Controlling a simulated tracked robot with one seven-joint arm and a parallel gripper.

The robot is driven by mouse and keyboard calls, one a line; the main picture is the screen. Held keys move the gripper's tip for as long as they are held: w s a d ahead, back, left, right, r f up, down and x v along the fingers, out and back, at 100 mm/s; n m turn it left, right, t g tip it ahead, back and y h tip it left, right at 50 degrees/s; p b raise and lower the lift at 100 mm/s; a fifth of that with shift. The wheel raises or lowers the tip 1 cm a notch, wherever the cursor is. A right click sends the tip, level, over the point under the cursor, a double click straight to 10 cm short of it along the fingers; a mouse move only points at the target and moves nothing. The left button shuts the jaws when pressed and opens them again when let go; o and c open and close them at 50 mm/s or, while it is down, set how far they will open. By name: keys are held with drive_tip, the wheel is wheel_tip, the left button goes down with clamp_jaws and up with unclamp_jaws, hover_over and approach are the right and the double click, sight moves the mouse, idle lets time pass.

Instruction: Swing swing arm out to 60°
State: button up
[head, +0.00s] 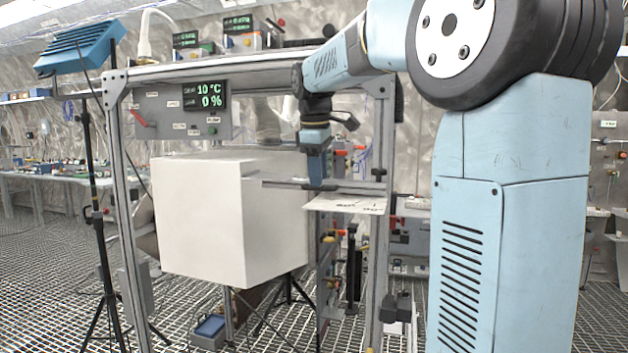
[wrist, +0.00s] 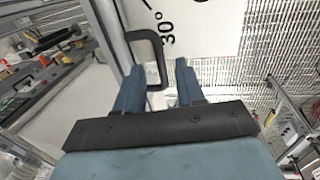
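The swing arm shows as a pale metal bar (wrist: 108,28) in the wrist view, with a dark loop handle (wrist: 160,52) on its side. In the head view a thin horizontal bar (head: 283,184) beside the white box seems to be the same arm. A white angle plate (head: 345,204) lies there; its 30° mark (wrist: 168,27) shows right of the handle. My gripper (wrist: 161,65) points down at the handle, also in the head view (head: 317,186). Its two blue fingers are apart, and part of the handle shows between them. I cannot tell whether they touch it.
A large white box (head: 200,220) stands left of my gripper within a metal frame (head: 118,200). A control panel (head: 180,110) with a lit display is above it. A blue lamp on a tripod (head: 80,45) stands at left. The floor is metal grating.

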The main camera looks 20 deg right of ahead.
drive_tip(key=shift+w+d+f, duration=0.1)
drive_tip(key=shift+w+f, duration=0.05)
drive_tip(key=shift+f, duration=0.8)
drive_tip(key=shift+c, duration=0.4)
clamp_jaws()
